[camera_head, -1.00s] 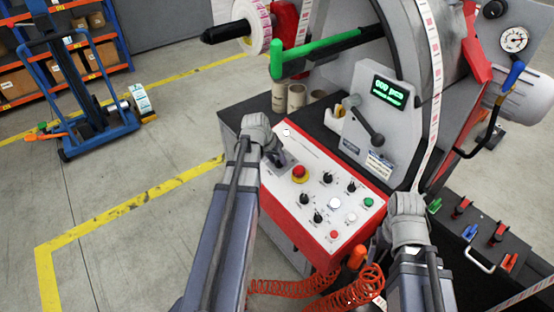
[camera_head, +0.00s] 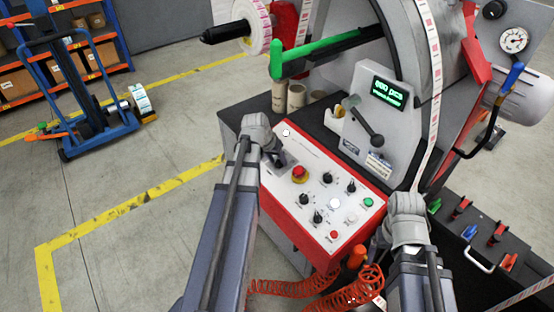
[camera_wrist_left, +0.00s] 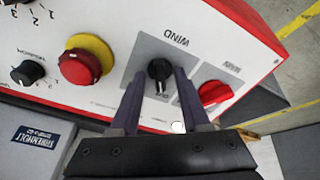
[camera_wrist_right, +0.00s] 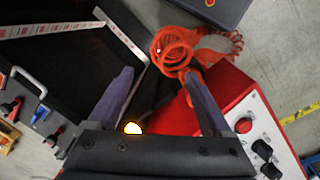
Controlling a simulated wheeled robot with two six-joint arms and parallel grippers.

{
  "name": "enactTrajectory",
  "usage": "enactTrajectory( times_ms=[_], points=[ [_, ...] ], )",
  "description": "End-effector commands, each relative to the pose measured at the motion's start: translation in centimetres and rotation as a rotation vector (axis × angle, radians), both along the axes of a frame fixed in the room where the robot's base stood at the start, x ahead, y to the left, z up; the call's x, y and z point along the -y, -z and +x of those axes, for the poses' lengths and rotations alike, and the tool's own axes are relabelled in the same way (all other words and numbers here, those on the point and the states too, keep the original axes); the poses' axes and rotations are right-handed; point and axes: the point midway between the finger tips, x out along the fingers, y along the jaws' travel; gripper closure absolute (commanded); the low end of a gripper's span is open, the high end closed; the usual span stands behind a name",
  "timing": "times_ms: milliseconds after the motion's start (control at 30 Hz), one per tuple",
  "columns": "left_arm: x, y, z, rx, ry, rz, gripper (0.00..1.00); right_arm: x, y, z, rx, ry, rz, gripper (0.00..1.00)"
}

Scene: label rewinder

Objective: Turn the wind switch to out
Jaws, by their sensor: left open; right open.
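The wind switch (camera_wrist_left: 160,70) is a small black knob on a grey plate under the WIND label (camera_wrist_left: 177,38), in the left wrist view. A pale pointer mark on it faces the lower side of the picture, near small lettering that seems to read OUT. My left gripper (camera_wrist_left: 160,78) is open with one finger on each side of the knob; I cannot tell whether they touch it. In the head view my left wrist (camera_head: 258,135) hides the switch at the panel's far left corner. My right gripper (camera_wrist_right: 158,78) is open and empty beyond the panel's right end.
Near the switch are the red main switch (camera_wrist_left: 214,93) and the red emergency button on a yellow base (camera_wrist_left: 84,65). The white control panel (camera_head: 285,190) carries more knobs and buttons. Orange coiled hoses (camera_wrist_right: 178,50) hang near my right gripper.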

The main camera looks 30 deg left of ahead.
Motion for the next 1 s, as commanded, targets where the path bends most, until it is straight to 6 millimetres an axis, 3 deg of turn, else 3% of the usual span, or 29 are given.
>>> enactTrajectory(
  times_ms=[600,1000],
  points=[
    [-0.5,-6.7,-2.8,0.000,-0.001,-0.001,0.54,0.0,-6.7,0.0,0.000,0.000,0.000,0.16],
    [-0.6,-6.9,-3.0,0.000,-0.001,0.000,0.54,0.0,-6.9,0.0,0.000,0.000,0.000,0.16]
  ],
)
